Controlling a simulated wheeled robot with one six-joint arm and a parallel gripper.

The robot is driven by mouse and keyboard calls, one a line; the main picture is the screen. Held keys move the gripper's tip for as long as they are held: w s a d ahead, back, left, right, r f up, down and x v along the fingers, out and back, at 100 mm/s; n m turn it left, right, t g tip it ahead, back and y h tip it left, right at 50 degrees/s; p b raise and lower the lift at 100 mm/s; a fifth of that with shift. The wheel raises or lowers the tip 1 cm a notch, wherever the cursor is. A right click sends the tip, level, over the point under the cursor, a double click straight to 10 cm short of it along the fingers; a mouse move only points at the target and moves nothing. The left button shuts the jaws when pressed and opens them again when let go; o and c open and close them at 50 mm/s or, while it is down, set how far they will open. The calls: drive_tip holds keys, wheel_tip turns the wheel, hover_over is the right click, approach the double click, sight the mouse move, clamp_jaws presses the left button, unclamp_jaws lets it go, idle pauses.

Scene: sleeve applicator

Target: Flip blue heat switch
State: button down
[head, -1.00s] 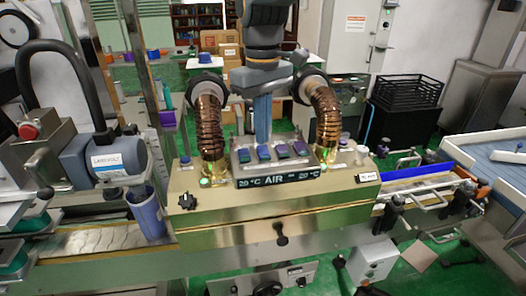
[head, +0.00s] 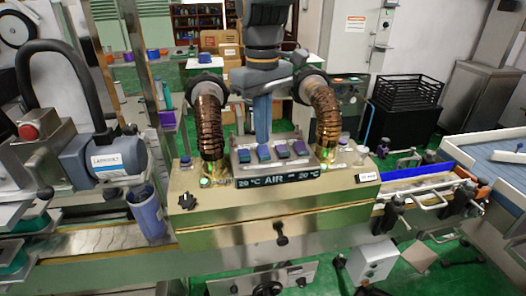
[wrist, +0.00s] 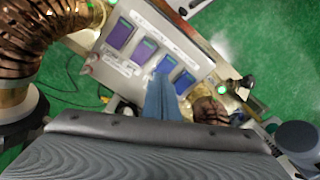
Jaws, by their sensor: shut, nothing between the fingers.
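The control panel (head: 240,168) carries a row of two blue and two purple switches. In the wrist view, one blue switch (wrist: 166,65) is beside the fingertips and the other blue switch (wrist: 184,82) is at the end of the row. The purple switches (wrist: 122,34) are farther up left. My gripper (head: 263,144) is shut and empty, pointing down just above the second switch from the left (head: 264,154) in the head view. Its fingers also show in the wrist view (wrist: 161,78), their tips overlapping the near edge of the inner blue switch. I cannot tell whether they touch.
Two copper-coloured hoses (head: 210,125) flank the panel closely on the left and right (head: 326,120). The panel sits on a brass-coloured box (head: 330,192) with a black knob (head: 187,201). A grey motor (head: 110,158) stands left.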

sight(262, 149)
drive_tip(key=shift+f, duration=0.75)
idle(0.4)
drive_tip(key=shift+r, duration=0.1)
wheel_tip(262, 149, up, 7)
drive_tip(key=p, duration=0.5)
drive_tip(key=shift+p, duration=0.4)
drive_tip(key=shift+s, duration=0.1)
